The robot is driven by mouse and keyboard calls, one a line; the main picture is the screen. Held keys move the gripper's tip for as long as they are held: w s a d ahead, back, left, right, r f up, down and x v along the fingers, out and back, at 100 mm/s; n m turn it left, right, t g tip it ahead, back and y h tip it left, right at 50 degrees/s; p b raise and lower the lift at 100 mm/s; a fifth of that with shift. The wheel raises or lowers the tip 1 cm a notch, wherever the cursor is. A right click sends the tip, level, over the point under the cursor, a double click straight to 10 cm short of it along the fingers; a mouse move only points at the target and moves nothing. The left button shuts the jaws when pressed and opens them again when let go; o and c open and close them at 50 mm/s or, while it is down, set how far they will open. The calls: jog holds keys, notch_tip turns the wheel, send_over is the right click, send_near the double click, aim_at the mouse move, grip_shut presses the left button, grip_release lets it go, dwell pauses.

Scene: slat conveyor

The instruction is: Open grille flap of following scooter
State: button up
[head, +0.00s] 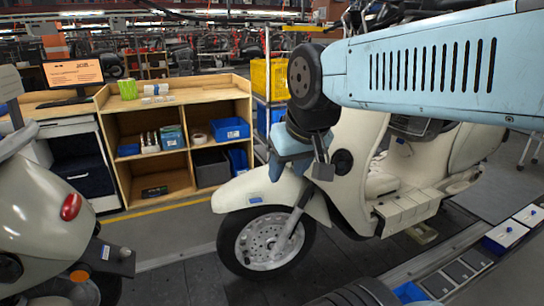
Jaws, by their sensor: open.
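The following scooter (345,210), cream-coloured, stands upright in the middle with its front toward the left. Its front fender (255,190) and front wheel (266,242) show clearly. My light blue arm comes in from the upper right and covers its handlebar and upper front. My gripper (310,168) is at the scooter's front, above the fender, partly hidden by my own arm links. It is open, and I see nothing held in it. The grille flap is not visible; my arm and gripper cover that area. I cannot tell whether the gripper touches the scooter.
Another cream scooter (40,215) stands at the left, its red tail light toward me. A wooden shelf (180,90) with blue bins (229,129) and a monitor (74,73) stand behind. A yellow crate (268,78) is on a rack. Dark slat floor lies between the scooters.

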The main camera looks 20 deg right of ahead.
jog(key=w+d+f+n+g+h, duration=0.35)
jog(key=w+f+n, duration=0.2)
jog(key=w, duration=0.35)
jog(key=w+d+f+n+g+h, duration=0.2)
jog(key=w+f+n+g+h, duration=0.3)
jog(key=w+f, duration=0.3)
jog(key=w+a+n+t+h, duration=0.1)
jog(key=w+a+n+h, duration=0.25)
jog(key=w+h, duration=0.2)
jog(key=w+a+n+t+h, duration=0.2)
jog(key=w+n+h, duration=0.2)
jog(key=w, duration=0.3)
jog(key=d, duration=1.3)
jog(key=shift+d, duration=0.25)
grip_shut()
jog(key=shift+w, duration=0.1)
